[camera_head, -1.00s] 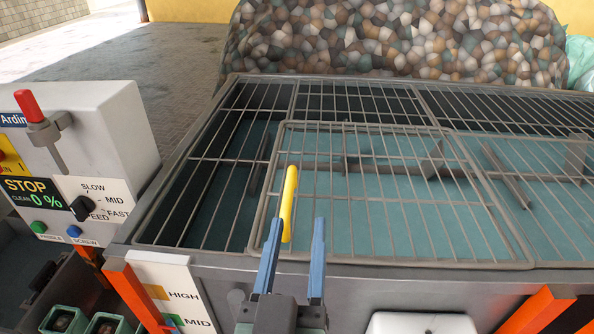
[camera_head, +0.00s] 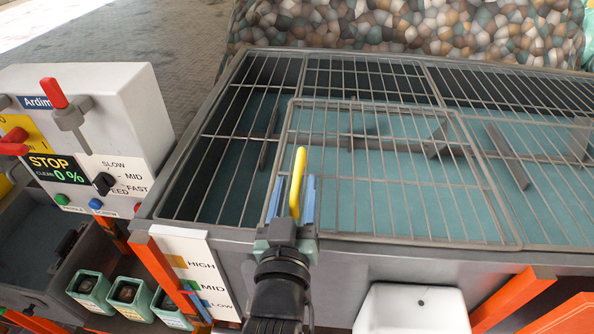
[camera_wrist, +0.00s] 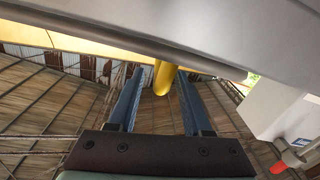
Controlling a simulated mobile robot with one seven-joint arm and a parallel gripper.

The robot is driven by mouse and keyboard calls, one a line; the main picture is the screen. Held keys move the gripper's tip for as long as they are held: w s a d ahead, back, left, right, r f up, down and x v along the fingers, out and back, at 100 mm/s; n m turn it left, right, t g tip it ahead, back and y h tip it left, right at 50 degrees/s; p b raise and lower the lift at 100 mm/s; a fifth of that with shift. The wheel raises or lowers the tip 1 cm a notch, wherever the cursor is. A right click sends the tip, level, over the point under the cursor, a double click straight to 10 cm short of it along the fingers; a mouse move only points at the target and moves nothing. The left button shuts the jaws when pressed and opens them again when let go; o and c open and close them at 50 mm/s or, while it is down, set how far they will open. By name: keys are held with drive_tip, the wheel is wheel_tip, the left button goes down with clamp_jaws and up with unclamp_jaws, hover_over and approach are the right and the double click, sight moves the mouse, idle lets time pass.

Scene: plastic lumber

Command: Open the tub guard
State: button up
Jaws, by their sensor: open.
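The tub guard (camera_head: 430,241) is a grey wire-grid panel lying flat and closed over the teal-lined tub. Its yellow handle (camera_head: 298,183) stands up near the front left corner. My gripper (camera_head: 291,190) has blue fingers, open, one to each side of the handle. In the wrist view the yellow handle (camera_wrist: 162,78) shows between the tips of my open gripper (camera_wrist: 155,80). The fingers look apart from it, though exact contact is hard to tell.
A control box (camera_head: 95,110) with a red lever and buttons stands at the left. A HIGH/MID/LOW label (camera_head: 195,270) is on the tub's front. A white box (camera_head: 412,308) sits at the front. A pile of pebble-patterned material (camera_head: 420,30) is behind the tub.

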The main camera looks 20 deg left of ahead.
drive_tip(key=shift+x, duration=1.1)
clamp_jaws()
idle(0.7)
